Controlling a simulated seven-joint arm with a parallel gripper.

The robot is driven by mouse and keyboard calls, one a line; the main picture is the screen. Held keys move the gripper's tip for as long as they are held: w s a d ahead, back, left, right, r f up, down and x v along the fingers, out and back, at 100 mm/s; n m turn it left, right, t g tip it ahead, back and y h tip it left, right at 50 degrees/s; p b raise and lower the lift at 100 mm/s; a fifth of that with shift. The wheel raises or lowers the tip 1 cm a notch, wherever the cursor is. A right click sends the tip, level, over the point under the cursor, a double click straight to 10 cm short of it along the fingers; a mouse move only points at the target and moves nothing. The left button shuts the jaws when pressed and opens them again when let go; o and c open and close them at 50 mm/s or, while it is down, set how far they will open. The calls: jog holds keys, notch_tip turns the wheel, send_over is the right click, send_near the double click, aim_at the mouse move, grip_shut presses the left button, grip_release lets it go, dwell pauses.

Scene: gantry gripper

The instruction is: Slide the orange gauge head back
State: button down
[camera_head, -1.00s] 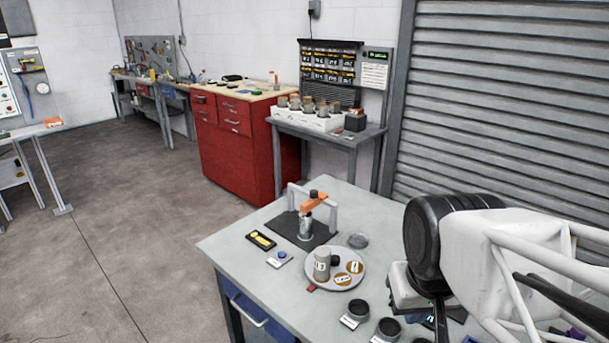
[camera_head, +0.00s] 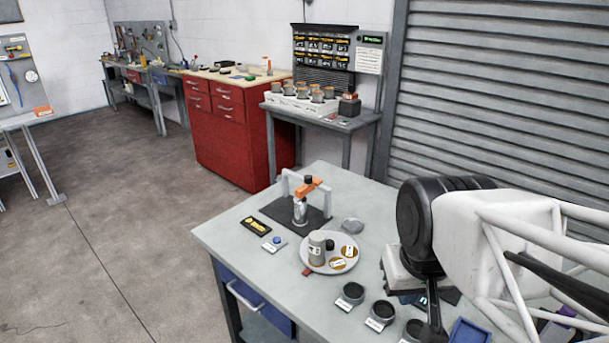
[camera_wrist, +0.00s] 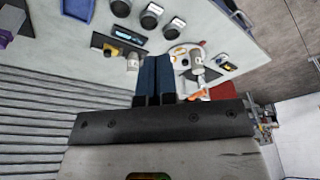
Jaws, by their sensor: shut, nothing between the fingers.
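The orange gauge head (camera_head: 308,187), with a black knob on top, sits at a grey gantry frame (camera_head: 284,183) on a dark base plate (camera_head: 270,208). A silver can (camera_head: 300,212) stands upright under it. Whether the head touches the can is unclear. In the wrist view, an orange strip that looks like the head (camera_wrist: 197,97) shows right of the fingers, partly hidden. My gripper (camera_wrist: 154,58) is shut and empty, its two blue fingers side by side. In the head view my arm is at the bench's right, well apart from the gantry; its fingertips are not clear there.
A round plate (camera_head: 327,265) in front of the gantry holds a grey canister (camera_head: 316,248) and labelled discs. Several black-topped round pieces (camera_head: 350,293) line the front. A yellow-marked black block (camera_head: 256,225) and a blue-button box (camera_head: 275,243) lie left.

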jog(key=c, duration=1.8)
grip_release()
